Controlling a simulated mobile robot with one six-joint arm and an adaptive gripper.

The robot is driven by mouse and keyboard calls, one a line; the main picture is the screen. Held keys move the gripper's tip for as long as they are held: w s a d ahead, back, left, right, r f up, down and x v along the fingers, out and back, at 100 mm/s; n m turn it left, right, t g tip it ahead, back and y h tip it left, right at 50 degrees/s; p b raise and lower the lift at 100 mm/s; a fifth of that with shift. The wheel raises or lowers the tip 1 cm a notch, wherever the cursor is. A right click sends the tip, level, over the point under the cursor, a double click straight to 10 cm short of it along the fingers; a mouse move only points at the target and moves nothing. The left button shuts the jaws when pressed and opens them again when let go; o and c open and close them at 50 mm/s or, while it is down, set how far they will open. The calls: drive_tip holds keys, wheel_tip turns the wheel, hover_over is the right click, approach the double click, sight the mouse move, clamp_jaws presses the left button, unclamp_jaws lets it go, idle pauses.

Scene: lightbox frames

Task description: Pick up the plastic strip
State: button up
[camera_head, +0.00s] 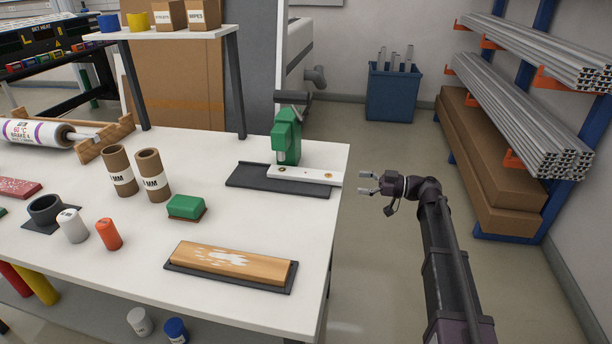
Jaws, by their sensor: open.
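A white strip (300,175) with small brass-coloured spots near its ends lies at the right side of the table. Its left part is under or against a green press-like tool (287,138) on a dark base plate (262,181). Its right end reaches to about the table's right edge. My gripper (368,182) is open and empty, just right of the strip's right end, with a small gap between them in the picture. Its fingers point left, toward the strip. Whether the tool clamps the strip cannot be told.
On the white table (120,265) are a wooden block (230,262) on a dark tray, a green block (186,207), cardboard tubes (152,175), and white and orange cylinders. A blue bin (393,92) stands behind. A rack of metal profiles (520,115) is at right. Floor right of the table is clear.

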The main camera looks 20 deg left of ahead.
sight(341, 180)
drive_tip(key=shift+s+a, duration=0.1)
drive_tip(key=shift+a, duration=0.15)
drive_tip(key=shift+a, duration=0.1)
drive_tip(key=shift+x, duration=2.5)
drive_tip(key=shift+s+f, duration=0.1)
drive_tip(key=c, duration=1.2)
